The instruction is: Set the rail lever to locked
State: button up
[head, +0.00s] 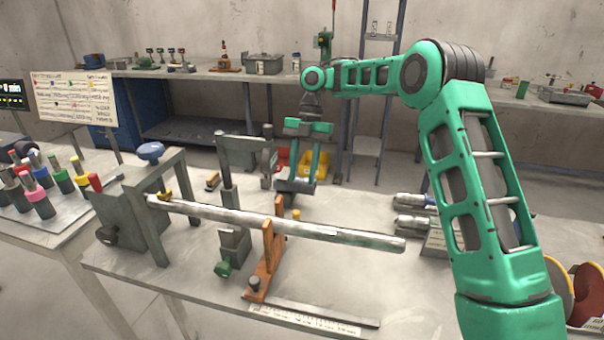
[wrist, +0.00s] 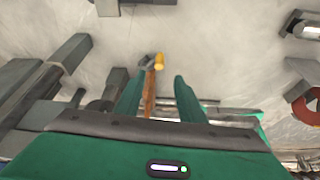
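A small lever with a yellow tip (wrist: 159,62) shows ahead of my fingertips in the wrist view; I take it for the rail lever. In the head view its yellow tip (head: 296,214) shows just behind the silver rod, beside the orange rest (head: 268,262). Its lower part is hidden there, and I cannot tell its setting. My gripper (head: 303,178) hangs above and behind the rod, higher than the yellow tip. In the wrist view my gripper (wrist: 156,85) is open, with nothing between its two green fingers, and the lever appears beyond them, apart from them.
The silver rod (head: 340,233) runs from the grey fixture (head: 133,215) across the orange rest. A grey upright clamp (head: 228,165) stands left of my gripper. Silver cylinders (head: 412,222) lie at the right. The bench behind the rod, right of my gripper, has clear room.

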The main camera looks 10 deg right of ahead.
jog(key=shift+c, duration=0.6)
jog(key=c, duration=0.5)
jog(key=shift+s+d, duration=0.1)
jog(key=shift+s, duration=0.2)
grip_shut()
jog(key=s+d+f+m+t+y, duration=0.3)
jog(key=s+d+m+t+y, duration=0.35)
jog(key=s, duration=0.55)
jog(key=shift+m+h, duration=0.45)
jog(key=shift+h, duration=0.3)
jog(key=x, duration=0.8)
jog(key=shift+w+d+f, duration=0.1)
jog(key=shift+d+f, duration=0.1)
jog(key=shift+f, duration=0.4)
jog(key=w, duration=0.1)
jog(key=w+a, duration=0.1)
jog(key=shift+w+a+r, duration=0.1)
jog(key=shift+w+a, duration=0.2)
jog(key=shift+w, duration=0.1)
jog(key=shift+w+a, duration=0.2)
jog(key=shift+w, duration=0.2)
